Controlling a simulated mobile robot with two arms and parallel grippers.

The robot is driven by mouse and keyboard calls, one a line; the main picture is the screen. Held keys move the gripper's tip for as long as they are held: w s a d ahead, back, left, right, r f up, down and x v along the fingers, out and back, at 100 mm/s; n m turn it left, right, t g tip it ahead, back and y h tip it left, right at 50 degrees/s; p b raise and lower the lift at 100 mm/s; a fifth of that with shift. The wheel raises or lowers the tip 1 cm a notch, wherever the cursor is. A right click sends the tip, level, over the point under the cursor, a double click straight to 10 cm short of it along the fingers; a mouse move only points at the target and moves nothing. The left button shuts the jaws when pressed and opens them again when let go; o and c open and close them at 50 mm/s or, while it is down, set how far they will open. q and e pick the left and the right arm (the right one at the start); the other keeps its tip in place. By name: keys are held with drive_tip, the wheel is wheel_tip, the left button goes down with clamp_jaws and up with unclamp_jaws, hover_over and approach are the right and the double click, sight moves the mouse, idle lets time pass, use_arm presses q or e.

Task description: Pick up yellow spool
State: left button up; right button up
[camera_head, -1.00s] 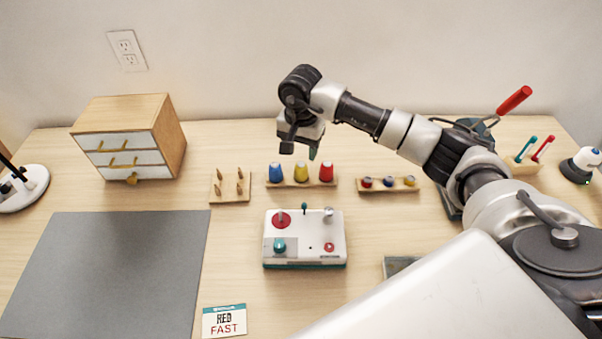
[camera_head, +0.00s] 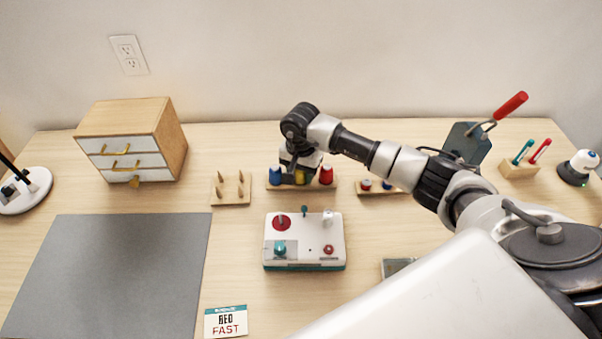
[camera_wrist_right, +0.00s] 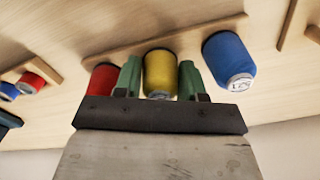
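The yellow spool (camera_head: 300,178) stands on a wooden rack between a blue spool (camera_head: 275,175) and a red spool (camera_head: 326,174). My right gripper (camera_head: 300,176) is lowered over it and partly hides it in the head view. In the right wrist view, the yellow spool (camera_wrist_right: 160,74) lies between the two green fingertips of my right gripper (camera_wrist_right: 160,78). The fingers are apart, one on each side, with a small gap visible beside the spool. The red spool (camera_wrist_right: 102,78) is partly behind one finger. My left gripper is not in view.
The spool rack (camera_head: 258,183) sits behind a white control box (camera_head: 310,250). A peg stand (camera_head: 230,192) is to its left and a bobbin rack (camera_head: 398,188) to its right. A drawer cabinet (camera_head: 165,140) and grey mat (camera_head: 110,270) are at left.

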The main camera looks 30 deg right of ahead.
drive_tip(key=c, duration=0.3)
drive_tip(key=shift+c, duration=0.2)
drive_tip(key=shift+r, duration=0.1)
